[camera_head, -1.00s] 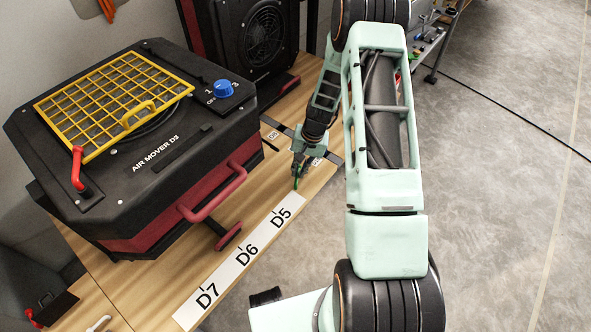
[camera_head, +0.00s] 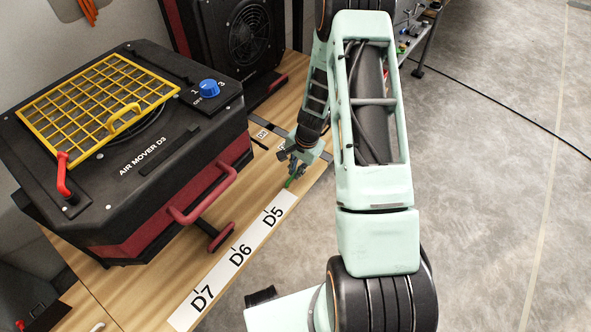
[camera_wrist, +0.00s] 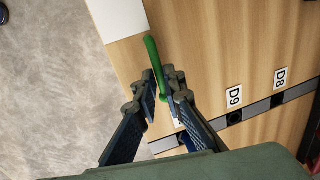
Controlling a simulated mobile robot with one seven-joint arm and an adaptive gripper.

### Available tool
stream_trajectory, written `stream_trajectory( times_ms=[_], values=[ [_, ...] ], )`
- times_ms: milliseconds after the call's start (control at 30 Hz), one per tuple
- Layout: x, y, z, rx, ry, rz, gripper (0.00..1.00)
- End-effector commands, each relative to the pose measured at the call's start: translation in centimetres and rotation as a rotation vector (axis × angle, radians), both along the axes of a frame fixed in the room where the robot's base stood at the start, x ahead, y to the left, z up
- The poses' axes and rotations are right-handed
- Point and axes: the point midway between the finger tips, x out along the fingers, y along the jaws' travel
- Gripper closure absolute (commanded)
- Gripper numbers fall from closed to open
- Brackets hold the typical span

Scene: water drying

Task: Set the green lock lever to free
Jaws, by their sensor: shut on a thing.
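The green lock lever (camera_wrist: 154,58) shows in the wrist view as a slim green bar at the tips of my gripper (camera_wrist: 160,88). My gripper's fingers are closed around its near part, and its far end sticks out past them. In the head view my gripper (camera_head: 294,170) is low over the wooden bench beside the D5 end of the white strip. Only a small green bit of the lever (camera_head: 289,182) shows there. I cannot read a free or locked mark.
The black air mover D3 (camera_head: 120,165) with a yellow grille and red handle stands left of my arm. A white strip (camera_head: 232,262) marked D5, D6 and D7 lies along the bench edge. A dark rail with labels D8 (camera_wrist: 281,78) and D9 (camera_wrist: 234,96) crosses the bench.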

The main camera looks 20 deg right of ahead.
Motion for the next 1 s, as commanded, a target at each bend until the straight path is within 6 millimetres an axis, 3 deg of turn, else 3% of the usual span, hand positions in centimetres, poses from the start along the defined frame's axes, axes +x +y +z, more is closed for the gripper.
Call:
stream_trajectory(
  times_ms=[333,367,533,867,1000],
  values=[
    [0.0,0.0,0.0,0.0,0.0,-0.008,1.0],
    [0.0,0.0,0.0,0.0,0.0,-0.008,0.9],
    [0.0,0.0,0.0,0.001,0.001,-0.006,0.73],
    [0.0,-0.1,0.2,0.0,0.0,-0.004,0.73],
    [-0.1,-0.2,1.5,-0.001,-0.002,-0.004,0.73]
  ],
)
